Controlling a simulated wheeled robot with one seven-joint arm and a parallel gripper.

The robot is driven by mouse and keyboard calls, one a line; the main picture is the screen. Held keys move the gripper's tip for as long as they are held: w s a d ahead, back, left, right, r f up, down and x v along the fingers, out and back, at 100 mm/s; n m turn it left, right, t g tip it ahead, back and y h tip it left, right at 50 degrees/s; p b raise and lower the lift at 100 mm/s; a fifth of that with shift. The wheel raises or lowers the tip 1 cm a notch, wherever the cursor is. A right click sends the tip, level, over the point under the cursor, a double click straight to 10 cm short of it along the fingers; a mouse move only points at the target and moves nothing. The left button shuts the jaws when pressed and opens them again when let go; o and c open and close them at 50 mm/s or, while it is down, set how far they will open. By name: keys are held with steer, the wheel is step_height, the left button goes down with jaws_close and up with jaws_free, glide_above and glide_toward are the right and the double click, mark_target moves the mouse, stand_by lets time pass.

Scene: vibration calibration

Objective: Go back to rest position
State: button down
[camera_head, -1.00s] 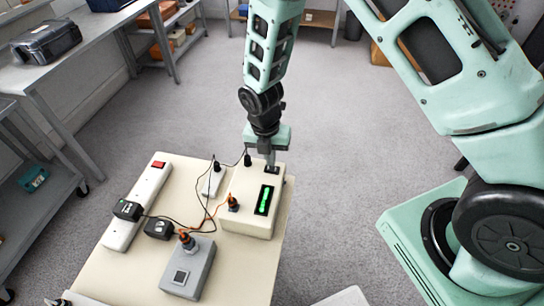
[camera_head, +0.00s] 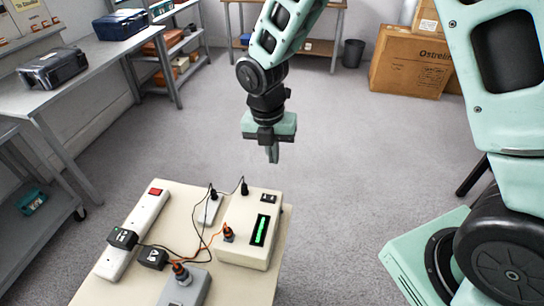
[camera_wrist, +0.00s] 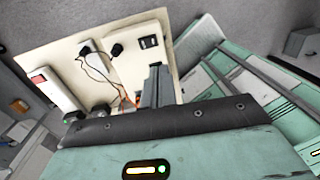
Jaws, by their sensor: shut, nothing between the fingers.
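My gripper (camera_head: 272,155) is shut and empty. In the head view it hangs in the air above and behind the far edge of the small table (camera_head: 95,291), pointing down. A cream box (camera_head: 243,250) with a lit green display (camera_head: 260,230) and a black switch (camera_head: 268,198) stands on the table, below my gripper and apart from it. In the wrist view the shut fingers (camera_wrist: 158,84) show in front of the cream box (camera_wrist: 131,71), with its switch (camera_wrist: 149,41) beyond them.
A white power strip (camera_head: 137,225) with black adapters, a grey box (camera_head: 186,288) and several cables lie on the table. A workbench (camera_head: 95,40) with cases runs along the left. Cardboard boxes (camera_head: 408,62) stand at the back right. The floor behind the table is clear.

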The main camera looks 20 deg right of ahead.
stand_by(0.3)
steer(key=s+a+r+m, duration=0.1)
steer(key=s+r+m, duration=0.3)
steer(key=s+m, duration=0.3)
steer(key=s+a+r+m+y, duration=0.1)
steer(key=s+r+m, duration=0.2)
steer(key=s+m, duration=0.4)
steer(key=s+a+r+m, duration=0.2)
steer(key=s+r+m, duration=0.2)
steer(key=s+m, duration=0.3)
steer(key=shift+s+r+t, duration=0.3)
steer(key=shift+s+r, duration=0.05)
steer(key=shift+s, duration=0.2)
steer(key=shift+a, duration=0.1)
